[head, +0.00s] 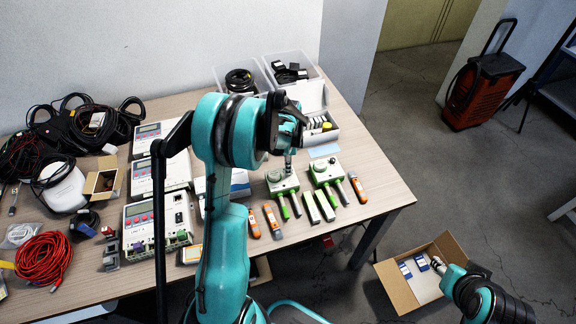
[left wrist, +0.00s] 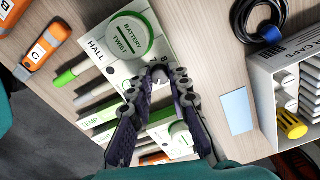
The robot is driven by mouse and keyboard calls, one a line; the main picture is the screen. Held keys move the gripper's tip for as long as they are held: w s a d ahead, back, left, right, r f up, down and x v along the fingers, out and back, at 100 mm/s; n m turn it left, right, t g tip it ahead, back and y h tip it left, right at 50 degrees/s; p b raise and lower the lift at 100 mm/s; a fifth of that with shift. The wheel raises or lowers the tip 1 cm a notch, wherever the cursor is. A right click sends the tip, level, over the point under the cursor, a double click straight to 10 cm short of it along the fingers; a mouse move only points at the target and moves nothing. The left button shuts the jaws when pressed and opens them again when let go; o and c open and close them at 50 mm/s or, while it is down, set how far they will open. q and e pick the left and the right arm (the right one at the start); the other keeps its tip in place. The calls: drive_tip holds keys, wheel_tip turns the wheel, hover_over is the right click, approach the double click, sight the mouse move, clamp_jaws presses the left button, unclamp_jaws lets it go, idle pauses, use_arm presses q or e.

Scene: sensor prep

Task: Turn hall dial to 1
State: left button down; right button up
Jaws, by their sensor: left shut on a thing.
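The hall unit (head: 280,184) is a pale box with a green-ringed round battery cap, left of a similar temp unit (head: 327,174) on the table. In the left wrist view the hall unit (left wrist: 104,62) shows its HALL label and battery cap (left wrist: 130,36). My left gripper (head: 289,158) is over the back end of the hall unit. In the left wrist view its fingertips (left wrist: 160,74) are shut around the small hall dial beside printed numbers. The fingers hide most of the dial, so its setting is unclear. My right gripper (head: 438,265) is at the cardboard box; its jaws are unclear.
The open cardboard box (head: 395,287) on the floor holds blue-and-white packs. Orange tools (head: 358,188) lie near the units. A white box of caps (head: 322,135) and clear bins (head: 290,70) stand behind. A blue card (left wrist: 237,110) lies flat beside the temp unit.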

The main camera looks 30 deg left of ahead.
use_arm(q)
drive_tip(key=n, duration=0.6)
drive_tip(key=shift+n, duration=0.4)
drive_tip(key=n, duration=1.2)
drive_tip(key=shift+n, duration=0.4)
drive_tip(key=n, duration=0.6)
drive_tip(key=shift+b, duration=0.3)
drive_tip(key=shift+n, duration=0.3)
drive_tip(key=c, duration=1.4)
unclamp_jaws()
drive_tip(key=shift+r, duration=0.1)
drive_tip(key=shift+r, duration=3.9)
